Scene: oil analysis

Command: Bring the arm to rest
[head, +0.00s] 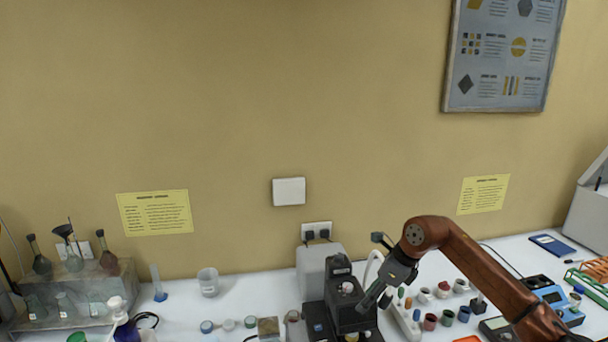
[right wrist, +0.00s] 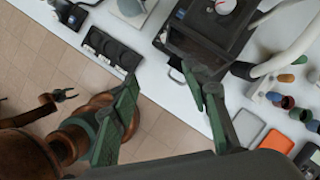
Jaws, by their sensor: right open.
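My right arm, copper-brown, reaches in from the lower right of the head view. Its right gripper (head: 372,298) hangs over the bench beside a black instrument (head: 345,305). In the right wrist view the right gripper (right wrist: 160,80) has its two green-grey fingers spread apart with nothing between them. Its fingers stand above the bench's front edge and the floor. A small dark gripper on a copper link, seemingly my left gripper (right wrist: 64,95), shows at the left of the right wrist view over the floor. It is too small to tell its jaws. The head view does not show it.
Coloured cups (head: 447,317) and a white rack (head: 404,318) stand right of the instrument. A dark tray with round wells (right wrist: 112,48) lies near the bench edge. Glass flasks (head: 73,260) stand on a stand at the left. A beaker (head: 208,282) stands near the wall.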

